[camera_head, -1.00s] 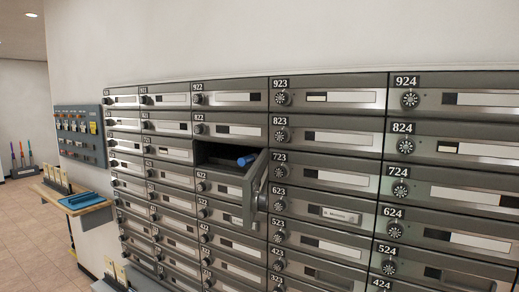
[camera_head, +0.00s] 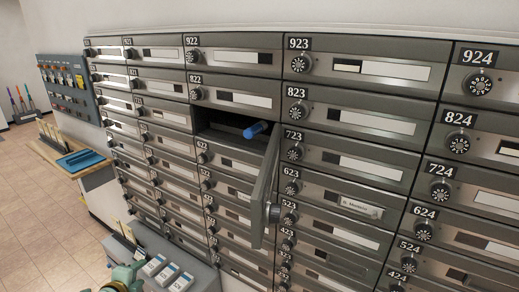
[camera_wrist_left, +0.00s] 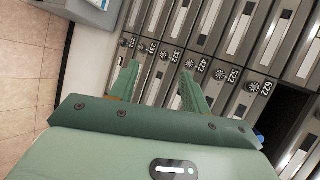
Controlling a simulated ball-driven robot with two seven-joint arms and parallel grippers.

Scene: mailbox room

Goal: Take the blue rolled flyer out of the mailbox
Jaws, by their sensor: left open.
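The blue rolled flyer (camera_head: 255,129) lies in an open mailbox compartment (camera_head: 225,134) below box 822, one end sticking out at the opening. The compartment's door (camera_head: 265,190) is swung open to the right of the opening. A sliver of blue, likely the flyer (camera_wrist_left: 260,137), shows at the right of the left wrist view, beside the dark opening. My left gripper (camera_wrist_left: 158,88) is open and empty, its green fingers in front of lower boxes. In the head view, part of the green left gripper (camera_head: 124,280) shows at the bottom left, apart from the flyer. My right gripper is out of view.
Closed numbered boxes with dials surround the opening. A grey counter (camera_head: 150,243) with several white-and-blue items stands below at the left. A wooden ledge with a blue tray (camera_head: 80,160) and a wall panel (camera_head: 70,85) are farther left. The tiled floor (camera_head: 45,225) is clear.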

